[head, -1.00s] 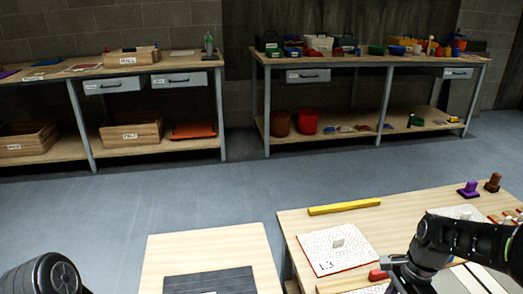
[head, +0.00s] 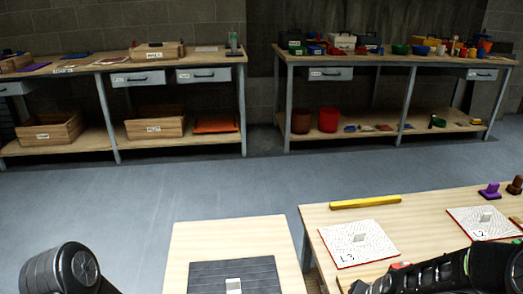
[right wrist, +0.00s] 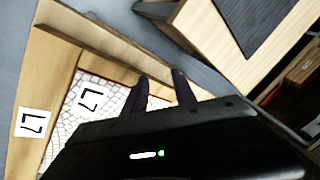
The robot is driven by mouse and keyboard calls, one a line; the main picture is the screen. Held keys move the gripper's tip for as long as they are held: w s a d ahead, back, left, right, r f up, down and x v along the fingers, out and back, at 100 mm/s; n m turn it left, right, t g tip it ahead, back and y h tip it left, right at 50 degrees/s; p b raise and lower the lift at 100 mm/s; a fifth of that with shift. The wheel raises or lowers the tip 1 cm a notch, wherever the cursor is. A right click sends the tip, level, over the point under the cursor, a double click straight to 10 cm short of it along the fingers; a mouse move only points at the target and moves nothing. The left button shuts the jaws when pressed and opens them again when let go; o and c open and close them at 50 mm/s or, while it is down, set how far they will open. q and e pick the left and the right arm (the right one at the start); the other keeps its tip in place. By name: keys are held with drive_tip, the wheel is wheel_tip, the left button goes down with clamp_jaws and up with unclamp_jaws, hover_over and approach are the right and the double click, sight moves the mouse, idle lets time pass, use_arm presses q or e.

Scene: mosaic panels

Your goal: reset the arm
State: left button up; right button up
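My right arm comes in at the lower right of the head view. Its gripper (head: 372,287) is low at the bottom edge there, beside the panel marked L3 (head: 345,258). In the right wrist view the right gripper (right wrist: 160,78) has its two dark fingers apart with nothing seen between them. Below and left of them is a panel marked L7 (right wrist: 88,98) in a wooden tray (right wrist: 48,75) with its own L7 label. My left arm shows only as a black link at the lower left; its gripper is out of view.
A yellow bar (head: 365,202) lies along the far edge of the right table. Panel L2 (head: 465,218) and a purple stamp-like piece (head: 489,190) are farther right. A dark mat (head: 212,272) lies on the near middle table (head: 232,232). Open grey floor separates these from the back benches.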

drive_tip(key=s+a+f+n+g+y, duration=0.1)
drive_tip(key=s+a+f+n, duration=0.3)
drive_tip(key=s+a+f, duration=0.65)
drive_tip(key=s+a+f+n+g+y, duration=0.25)
drive_tip(key=s+a+f, duration=0.35)
drive_tip(key=s+a, duration=0.4)
wheel_tip(320, 180, up, 12)
drive_tip(key=d+m+p, duration=0.1)
drive_tip(key=p, duration=1.1)
drive_tip(key=shift+r+h+p, duration=0.25)
drive_tip(key=shift+h+p, duration=0.05)
drive_tip(key=shift+h, duration=0.15)
drive_tip(key=shift+s+d, duration=0.1)
